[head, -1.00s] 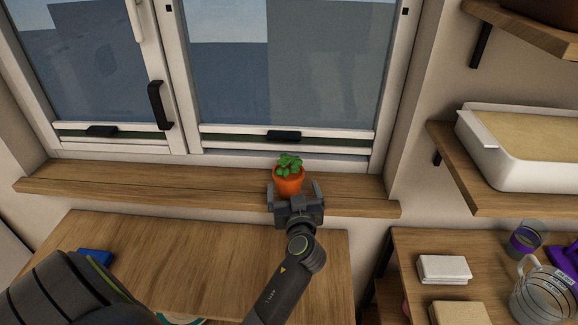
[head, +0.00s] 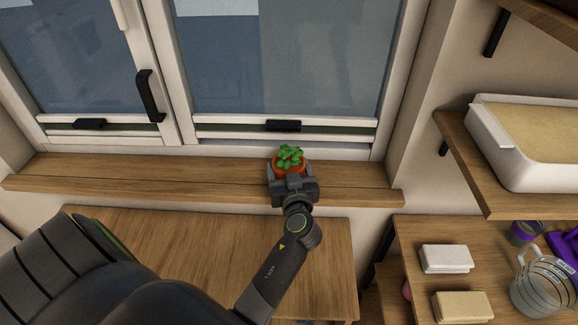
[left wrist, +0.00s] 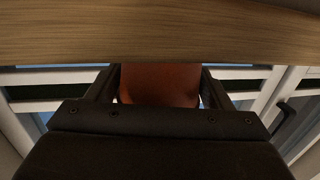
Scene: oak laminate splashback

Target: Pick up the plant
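The plant (head: 291,154) has green leaves in a small orange-brown pot and is upright at the windowsill. My left gripper (head: 290,172) reaches it from the front, with one finger on each side of the pot. In the left wrist view, the reddish-brown pot (left wrist: 160,84) fills nearly all the space between the two dark fingers. Thin light slivers show beside its lower part in that view. I cannot tell whether the fingers press on the pot. The leaves are hidden there. My right gripper is not in view.
The wooden windowsill (head: 130,178) runs below a closed white window. A wooden surface (head: 200,255) lies below it. At the right are a white tray (head: 492,140) on a shelf, a glass jug (head: 540,285) and two small blocks.

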